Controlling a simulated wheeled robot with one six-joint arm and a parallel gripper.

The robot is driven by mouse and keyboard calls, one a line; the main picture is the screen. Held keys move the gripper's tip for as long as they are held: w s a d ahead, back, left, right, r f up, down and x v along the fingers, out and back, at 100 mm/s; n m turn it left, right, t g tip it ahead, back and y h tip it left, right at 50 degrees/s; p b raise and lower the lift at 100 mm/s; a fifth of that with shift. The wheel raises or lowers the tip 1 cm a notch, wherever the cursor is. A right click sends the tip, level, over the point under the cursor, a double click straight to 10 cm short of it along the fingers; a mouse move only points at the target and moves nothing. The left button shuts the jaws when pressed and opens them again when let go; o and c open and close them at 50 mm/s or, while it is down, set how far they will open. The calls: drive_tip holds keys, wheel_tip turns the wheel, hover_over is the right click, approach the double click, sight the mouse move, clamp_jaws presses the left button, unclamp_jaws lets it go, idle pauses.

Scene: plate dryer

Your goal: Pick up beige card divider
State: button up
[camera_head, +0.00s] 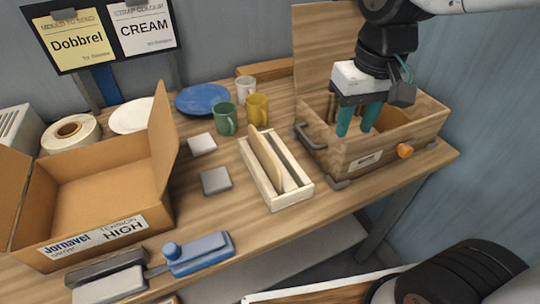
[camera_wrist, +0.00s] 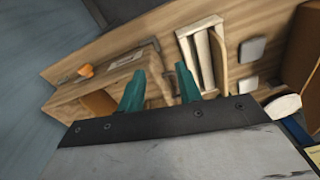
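A thin beige panel (camera_head: 266,158), which looks like the beige card divider, stands on edge and tilted in a narrow cream tray (camera_head: 300,196) at the middle of the table. The panel also shows in the wrist view (camera_wrist: 218,58), beside the tray's slats. My gripper (camera_head: 357,119) hangs over the open wooden box, to the right of the tray. Its two teal fingers are apart with nothing between them; they also show open in the wrist view (camera_wrist: 160,88). A brown panel (camera_head: 388,121) is inside the wooden box, partly hidden by my gripper.
The wooden box (camera_head: 400,146) has a raised lid, a dark handle and an orange knob. A green mug (camera_head: 226,120) and yellow mug (camera_head: 257,109) stand behind the tray. A blue-handled tool (camera_head: 198,254) is in front.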

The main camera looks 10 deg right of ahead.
drive_tip(key=w+a+f+n, duration=0.1)
drive_tip(key=w+a+f, duration=0.2)
drive_tip(key=w+a, duration=0.35)
hover_over(263, 154)
drive_tip(key=w, duration=0.1)
drive_tip(key=shift+n+g, duration=0.4)
wheel_tip(263, 154, down, 5)
drive_tip(key=shift+w+d+r, duration=0.1)
drive_tip(key=shift+d+r, duration=0.05)
drive_tip(key=shift+a+f, duration=0.2)
drive_tip(key=shift+f, duration=0.15)
wheel_tip(263, 154, down, 7)
drive_tip(key=shift+d+f, duration=0.15)
clamp_jaws()
